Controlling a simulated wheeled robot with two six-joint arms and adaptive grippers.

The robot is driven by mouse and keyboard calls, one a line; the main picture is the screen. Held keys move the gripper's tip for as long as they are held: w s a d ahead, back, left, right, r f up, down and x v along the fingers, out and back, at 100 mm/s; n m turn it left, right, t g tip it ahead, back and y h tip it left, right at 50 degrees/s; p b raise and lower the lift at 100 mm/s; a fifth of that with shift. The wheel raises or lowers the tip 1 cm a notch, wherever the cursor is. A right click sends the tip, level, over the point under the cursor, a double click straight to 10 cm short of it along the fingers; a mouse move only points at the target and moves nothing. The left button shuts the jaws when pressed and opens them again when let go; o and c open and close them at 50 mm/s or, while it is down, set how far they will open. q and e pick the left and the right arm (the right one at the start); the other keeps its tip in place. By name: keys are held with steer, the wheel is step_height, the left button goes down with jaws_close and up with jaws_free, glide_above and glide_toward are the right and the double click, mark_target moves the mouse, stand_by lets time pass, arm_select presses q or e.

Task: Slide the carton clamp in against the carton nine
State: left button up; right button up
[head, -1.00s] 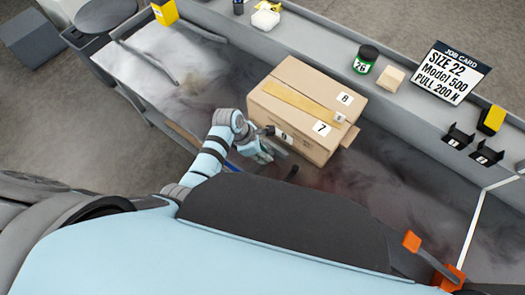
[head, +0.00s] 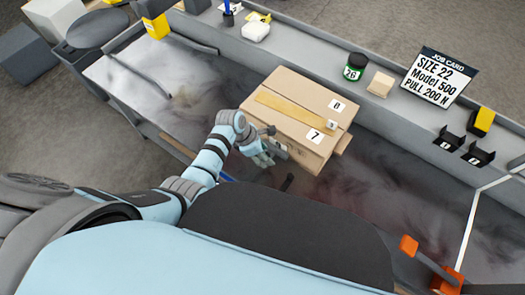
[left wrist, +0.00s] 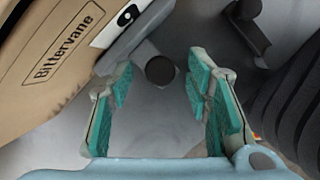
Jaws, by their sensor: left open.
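My left gripper (head: 262,157) is open at the carton's near side. In the left wrist view its teal-padded fingers (left wrist: 165,95) are apart, with a dark round knob (left wrist: 160,70) just beyond them, in the gap. The knob sits by a grey-and-white part against the carton; I cannot tell surely whether this is the carton clamp. My right gripper is out of view.
A rear ledge holds a green-labelled jar (head: 354,67), a tan block (head: 380,83) and a job card (head: 437,77). Orange fittings (head: 409,246) are at lower right. The bench left of the carton is mostly clear.

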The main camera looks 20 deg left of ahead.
arm_select(q)
steer(key=v, duration=1.2)
